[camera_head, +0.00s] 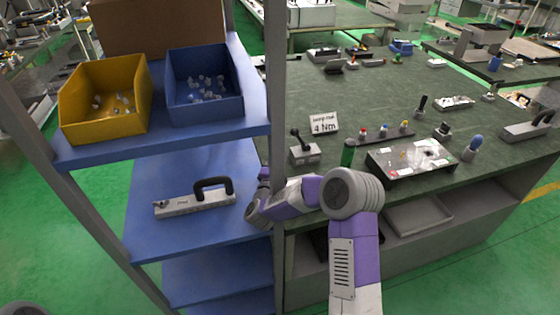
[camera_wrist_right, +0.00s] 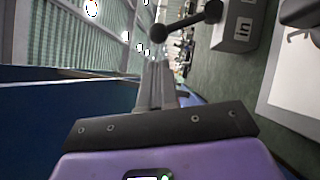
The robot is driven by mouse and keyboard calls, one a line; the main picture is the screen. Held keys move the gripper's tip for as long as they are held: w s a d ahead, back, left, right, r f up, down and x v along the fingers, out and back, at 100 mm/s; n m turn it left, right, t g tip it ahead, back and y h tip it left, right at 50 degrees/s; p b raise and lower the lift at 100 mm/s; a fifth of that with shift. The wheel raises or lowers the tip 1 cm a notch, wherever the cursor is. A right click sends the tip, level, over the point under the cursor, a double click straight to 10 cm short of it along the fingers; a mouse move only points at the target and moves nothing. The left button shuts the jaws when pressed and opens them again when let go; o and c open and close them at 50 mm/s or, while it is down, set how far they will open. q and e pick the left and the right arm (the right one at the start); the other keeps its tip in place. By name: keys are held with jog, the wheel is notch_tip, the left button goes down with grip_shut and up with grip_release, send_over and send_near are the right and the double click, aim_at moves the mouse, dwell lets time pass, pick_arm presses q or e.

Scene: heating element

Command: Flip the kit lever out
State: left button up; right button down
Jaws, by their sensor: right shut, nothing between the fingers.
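The kit lever is a black rod with a ball knob (camera_head: 294,131) on a small grey box (camera_head: 305,155), at the left edge of the green bench. In the head view it stands tilted up and to the left. In the right wrist view the knob (camera_wrist_right: 157,31) and the box (camera_wrist_right: 238,28), with lettering like "IN", lie beyond the fingertips. My right gripper (camera_wrist_right: 163,68) is shut and empty, just short of the knob, with no contact visible. In the head view its fingers are largely hidden around the shelf post. My left gripper is not in view.
A grey shelf post (camera_head: 277,110) stands close to my right arm. The blue shelf (camera_head: 150,230) holds a grey part with a black handle (camera_head: 213,186); yellow (camera_head: 105,100) and blue (camera_head: 204,85) bins stand above.

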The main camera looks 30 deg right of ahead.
aim_at(298, 137)
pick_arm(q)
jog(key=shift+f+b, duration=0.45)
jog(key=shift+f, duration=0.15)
pick_arm(e)
jog(key=x, duration=0.6)
jog(key=shift+w+r, duration=0.1)
